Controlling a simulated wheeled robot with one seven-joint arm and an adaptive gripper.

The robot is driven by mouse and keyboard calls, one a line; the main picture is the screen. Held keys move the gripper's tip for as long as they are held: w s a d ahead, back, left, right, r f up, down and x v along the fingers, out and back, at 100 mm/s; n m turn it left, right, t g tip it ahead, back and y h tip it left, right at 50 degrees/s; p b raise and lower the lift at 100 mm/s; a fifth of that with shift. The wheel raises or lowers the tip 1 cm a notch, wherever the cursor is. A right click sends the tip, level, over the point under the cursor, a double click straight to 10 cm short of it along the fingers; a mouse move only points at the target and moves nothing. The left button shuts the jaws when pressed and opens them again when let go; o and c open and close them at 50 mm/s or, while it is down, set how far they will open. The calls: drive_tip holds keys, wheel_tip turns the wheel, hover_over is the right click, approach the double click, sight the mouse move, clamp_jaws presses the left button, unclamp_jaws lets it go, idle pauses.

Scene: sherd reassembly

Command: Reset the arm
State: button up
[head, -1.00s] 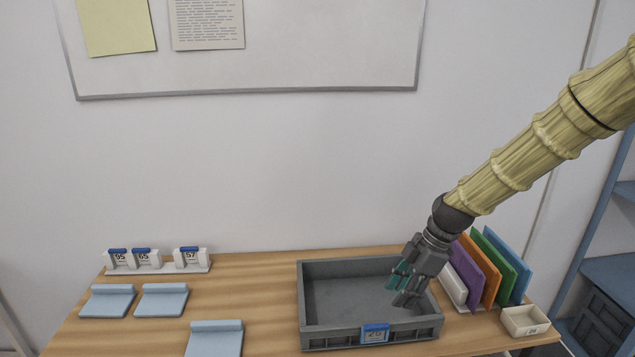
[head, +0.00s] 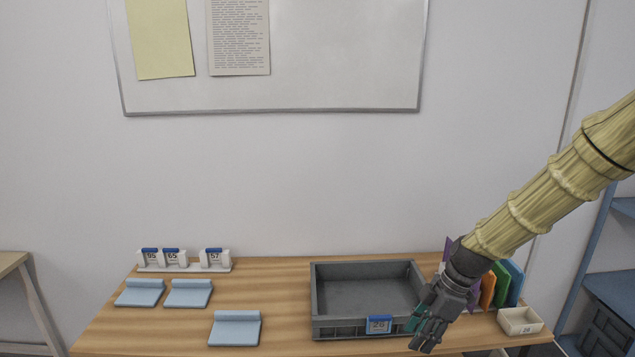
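My arm reaches in from the right of the head view, and my gripper (head: 425,328) hangs in front of the right end of the grey tray (head: 318,300). Its dark fingers with teal pads point down and to the left. It covers the tray's front right corner. I see nothing held, but the fingers are small and overlap, so I cannot tell whether they are apart or closed.
The wooden table (head: 280,275) holds light blue pads (head: 235,328) and a white rack (head: 185,264) with numbered tags at left. Coloured folders (head: 502,284) and a small cream box (head: 520,320) stand at right. The tray looks empty inside.

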drive_tip(key=s+a+f+m+h, duration=0.1)
drive_tip(key=s+f+m, duration=0.4)
drive_tip(key=s+f, duration=0.5)
drive_tip(key=s+f+m+h, duration=0.2)
drive_tip(key=s+f+m, duration=0.25)
drive_tip(key=f, duration=0.95)
drive_tip(key=s+f+m, duration=0.4)
drive_tip(key=s, duration=0.6)
drive_tip(key=s+f+m+h, duration=0.1)
drive_tip(key=s+f+m, duration=0.3)
drive_tip(key=s, duration=0.7)
drive_tip(key=shift+f, duration=0.7)
